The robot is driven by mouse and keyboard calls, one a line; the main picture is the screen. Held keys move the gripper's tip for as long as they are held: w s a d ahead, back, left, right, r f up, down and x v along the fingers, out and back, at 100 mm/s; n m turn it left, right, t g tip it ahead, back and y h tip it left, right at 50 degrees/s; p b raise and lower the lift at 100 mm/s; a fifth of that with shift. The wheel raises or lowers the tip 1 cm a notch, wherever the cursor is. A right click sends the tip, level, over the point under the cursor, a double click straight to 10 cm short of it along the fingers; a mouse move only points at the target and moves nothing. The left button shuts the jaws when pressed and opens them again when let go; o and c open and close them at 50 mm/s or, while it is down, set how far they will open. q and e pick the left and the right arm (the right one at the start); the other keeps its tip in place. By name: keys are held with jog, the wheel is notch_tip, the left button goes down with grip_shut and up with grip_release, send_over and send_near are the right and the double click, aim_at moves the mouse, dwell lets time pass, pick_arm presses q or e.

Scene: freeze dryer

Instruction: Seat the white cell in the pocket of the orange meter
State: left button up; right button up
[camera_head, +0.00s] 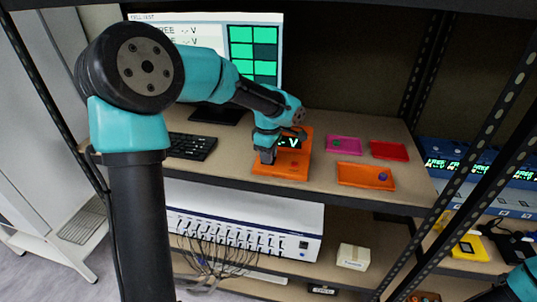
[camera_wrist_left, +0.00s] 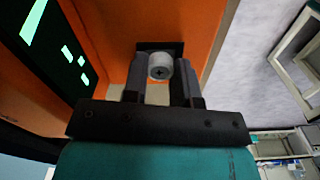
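The orange meter (camera_head: 296,166) lies on the shelf, with a dark display reading a dash and "V". My left gripper (camera_head: 268,155) is over its left part, pointing down. The dark pocket (camera_wrist_left: 160,46) of the meter shows just behind the cell. The cell overlaps the pocket in this view; I cannot tell whether its lower end is inside or above. My right gripper is out of view; only part of that arm shows at bottom right.
An orange tray (camera_head: 352,180) with a purple cell (camera_head: 382,177), a magenta tray (camera_head: 343,150) with a small dark item, and a red tray (camera_head: 389,150) lie right of the meter. A keyboard (camera_head: 190,147) and monitor (camera_head: 205,30) stand left and behind. Shelf posts flank the bench.

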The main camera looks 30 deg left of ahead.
pick_arm(q)
jog(key=o, duration=0.4)
jog(key=shift+s+f, duration=0.15)
jog(key=shift+f, duration=0.25)
jog(key=shift+o, duration=0.4)
jog(key=shift+r, duration=0.25)
notch_tip(320, 180, up, 18)
jog(key=shift+a+f, duration=0.1)
jog(key=shift+f, duration=0.1)
